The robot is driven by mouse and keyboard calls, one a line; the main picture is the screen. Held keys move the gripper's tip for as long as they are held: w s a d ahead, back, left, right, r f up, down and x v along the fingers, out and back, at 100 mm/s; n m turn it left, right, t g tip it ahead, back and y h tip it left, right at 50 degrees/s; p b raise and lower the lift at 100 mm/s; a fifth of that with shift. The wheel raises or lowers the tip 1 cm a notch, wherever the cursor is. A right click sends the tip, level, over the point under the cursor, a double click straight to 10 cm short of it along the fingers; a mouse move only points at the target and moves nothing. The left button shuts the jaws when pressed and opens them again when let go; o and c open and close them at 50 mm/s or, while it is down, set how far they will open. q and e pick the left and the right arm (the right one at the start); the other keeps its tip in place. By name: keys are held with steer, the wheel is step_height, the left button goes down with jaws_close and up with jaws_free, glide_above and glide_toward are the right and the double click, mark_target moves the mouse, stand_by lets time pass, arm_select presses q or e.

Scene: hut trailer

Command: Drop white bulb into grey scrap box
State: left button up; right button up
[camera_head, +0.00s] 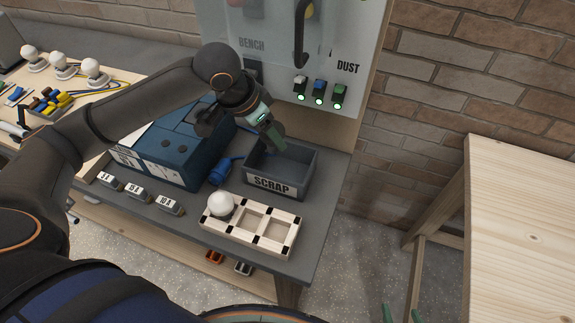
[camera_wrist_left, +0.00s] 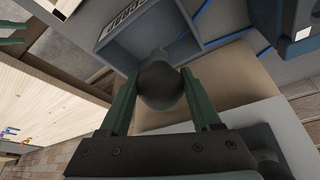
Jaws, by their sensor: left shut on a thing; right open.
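The grey scrap box (camera_head: 308,172), labelled SCRAP, stands on the grey bench. My left gripper (camera_head: 277,143) is above its back left part, pointing down. In the left wrist view the gripper (camera_wrist_left: 160,95) is shut on a rounded bulb (camera_wrist_left: 160,84), which looks dark in shadow; its colour cannot be told. The scrap box (camera_wrist_left: 130,48) lies beyond it there. The held bulb is hidden in the head view. A white bulb (camera_head: 220,204) sits in the left compartment of a wooden rack in front of the box. My right gripper (camera_head: 401,314) is open and empty at the bottom edge.
The wooden rack (camera_head: 267,244) has two empty compartments. A blue case (camera_head: 165,150) stands left of the box, with small labelled weights (camera_head: 139,195) before it. More white bulbs (camera_head: 92,66) stand at far left. A panel (camera_head: 290,60) rises behind. A wooden table (camera_head: 520,220) is at right.

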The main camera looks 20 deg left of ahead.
mark_target(268, 150)
arm_select(q)
steer(key=shift+f+b, duration=3.05)
steer(key=shift+b, duration=1.25)
steer(key=shift+r, duration=0.1)
steer(key=o, duration=1.4)
steer(key=p+v, duration=0.2)
steer(key=v, duration=1)
steer(key=shift+s+a+r, duration=0.1)
steer(key=shift+s+r, duration=0.05)
steer(key=shift+r, duration=0.05)
